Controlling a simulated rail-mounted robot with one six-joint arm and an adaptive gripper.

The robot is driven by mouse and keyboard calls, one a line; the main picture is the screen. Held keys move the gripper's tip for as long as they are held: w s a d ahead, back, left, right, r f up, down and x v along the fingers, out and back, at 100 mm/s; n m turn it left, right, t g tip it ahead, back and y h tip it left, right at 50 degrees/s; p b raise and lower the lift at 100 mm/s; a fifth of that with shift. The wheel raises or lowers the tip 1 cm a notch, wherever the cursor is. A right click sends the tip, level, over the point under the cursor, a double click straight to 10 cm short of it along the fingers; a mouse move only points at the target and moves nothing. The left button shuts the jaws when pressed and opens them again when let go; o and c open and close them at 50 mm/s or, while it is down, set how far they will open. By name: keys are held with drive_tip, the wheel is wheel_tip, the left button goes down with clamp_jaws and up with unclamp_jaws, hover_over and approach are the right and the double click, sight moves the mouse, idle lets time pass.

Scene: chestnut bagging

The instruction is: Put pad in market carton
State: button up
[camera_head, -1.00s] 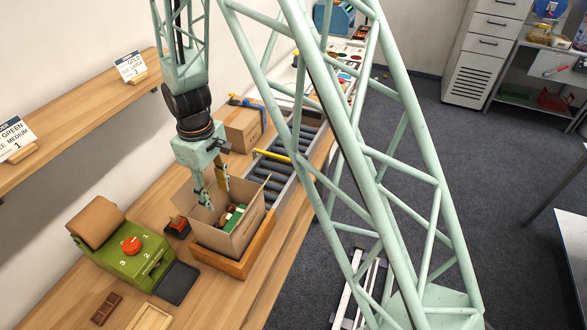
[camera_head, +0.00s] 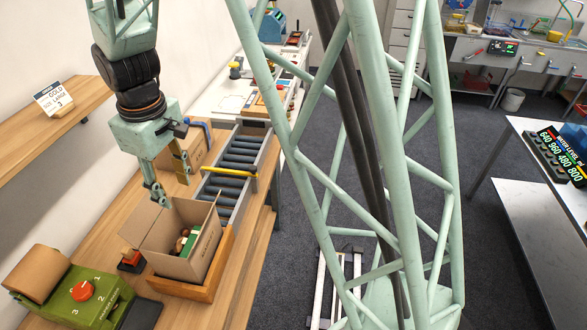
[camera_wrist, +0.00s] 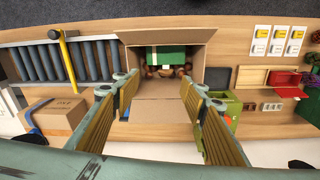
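The market carton (camera_head: 172,266), an open brown cardboard box with its flaps out, stands in a wooden tray (camera_head: 188,289) on the bench. Inside are a green item (camera_head: 192,241) and several brown round things; the green item also shows in the wrist view (camera_wrist: 165,54). My gripper (camera_head: 172,188) is above the carton's rear side. In the wrist view my gripper (camera_wrist: 160,84) has its two fingers spread wide with nothing between them. I cannot pick out a separate pad with certainty. A brown paper-like roll (camera_head: 36,272) rests on a green machine (camera_head: 78,298) with a red knob.
A roller conveyor (camera_head: 236,160) with a yellow bar lies behind the carton. A closed cardboard box (camera_head: 190,152) stands beside it. A small red-topped dark block (camera_head: 131,261) is left of the carton. A wooden shelf (camera_head: 60,130) runs along the wall.

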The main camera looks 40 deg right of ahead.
drive_tip(key=s+d+r+m+t, duration=0.1)
drive_tip(key=s+d+r+m, duration=0.1)
drive_tip(key=s+d+r, duration=0.35)
drive_tip(key=s+d+r+m+t, duration=0.1)
drive_tip(key=s+d+r, duration=0.1)
drive_tip(key=s+r, duration=0.7)
drive_tip(key=s+d+r+m, duration=0.2)
drive_tip(key=s+d+r, duration=0.1)
drive_tip(key=s, duration=0.6)
drive_tip(key=s+d+r+m+t, duration=0.1)
drive_tip(key=s+d+r+m, duration=0.1)
drive_tip(key=s+r, duration=0.4)
drive_tip(key=s+d, duration=0.1)
drive_tip(key=s, duration=0.3)
drive_tip(key=shift+f, duration=0.1)
wheel_tip(320, 180, down, 13)
drive_tip(key=b, duration=1.3)
idle(0.6)
